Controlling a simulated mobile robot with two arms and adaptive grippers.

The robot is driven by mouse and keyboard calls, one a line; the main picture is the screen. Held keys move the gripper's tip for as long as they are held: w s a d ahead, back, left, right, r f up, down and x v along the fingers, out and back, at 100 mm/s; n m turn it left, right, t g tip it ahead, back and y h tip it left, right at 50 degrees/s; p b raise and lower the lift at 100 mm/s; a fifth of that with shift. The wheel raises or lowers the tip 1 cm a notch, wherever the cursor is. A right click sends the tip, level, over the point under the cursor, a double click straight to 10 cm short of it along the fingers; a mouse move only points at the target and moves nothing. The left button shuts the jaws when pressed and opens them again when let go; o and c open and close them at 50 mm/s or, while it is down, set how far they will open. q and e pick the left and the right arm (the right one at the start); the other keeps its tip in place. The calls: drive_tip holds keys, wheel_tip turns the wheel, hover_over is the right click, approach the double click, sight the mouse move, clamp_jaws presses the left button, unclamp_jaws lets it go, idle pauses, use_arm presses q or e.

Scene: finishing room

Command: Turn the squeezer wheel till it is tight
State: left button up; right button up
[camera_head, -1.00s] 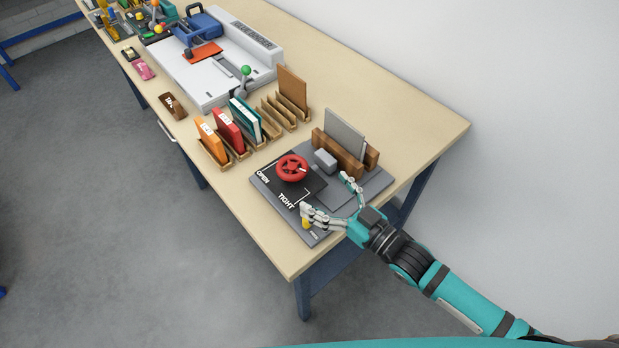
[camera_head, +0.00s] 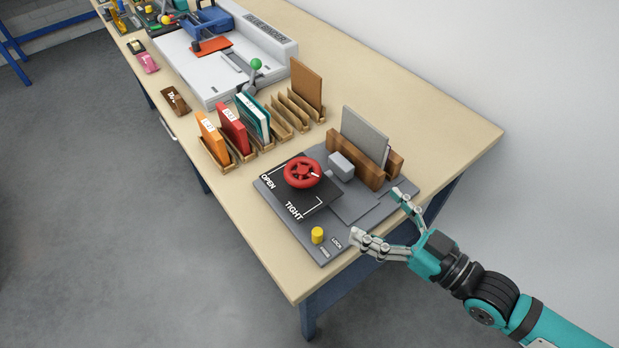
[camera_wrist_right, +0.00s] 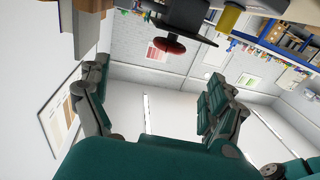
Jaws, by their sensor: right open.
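The red squeezer wheel (camera_head: 302,172) sits on a black panel (camera_head: 320,197) marked OPEN and TIGHT, on a grey base plate (camera_head: 322,250). A white mark on the wheel is at its right side. A grey block (camera_head: 341,165) stands beside the wheel, and a grey book (camera_head: 364,135) stands upright between brown wooden jaws (camera_head: 372,174). My right gripper (camera_head: 376,216) is open and empty at the base's right front edge, apart from the wheel. In the right wrist view the wheel (camera_wrist_right: 169,46) shows beyond the open fingers (camera_wrist_right: 155,100). My left gripper is out of view.
A yellow knob (camera_head: 317,235) stands on the base plate's front corner by the LOCK label. Wooden racks (camera_head: 290,112) with orange, red and teal books stand to the left. A white machine (camera_head: 187,70) is farther back. The table's right back area (camera_head: 440,125) is clear.

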drive_tip(key=b, duration=0.1)
approach(318, 180)
drive_tip(key=x, duration=0.2)
drive_tip(key=shift+n+g+y, duration=0.3)
drive_tip(key=shift+g, duration=0.1)
drive_tip(key=p+x, duration=0.2)
drive_tip(key=x, duration=0.9)
drive_tip(key=shift+w+d+r, duration=0.1)
drive_tip(key=shift+r, duration=0.05)
drive_tip(key=shift+w+a+p, duration=0.25)
drive_tip(key=shift+a+p, duration=0.05)
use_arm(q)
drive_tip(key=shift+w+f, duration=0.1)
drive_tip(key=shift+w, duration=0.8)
use_arm(e)
drive_tip(key=c, duration=1.1)
drive_tip(key=shift+c, duration=0.2)
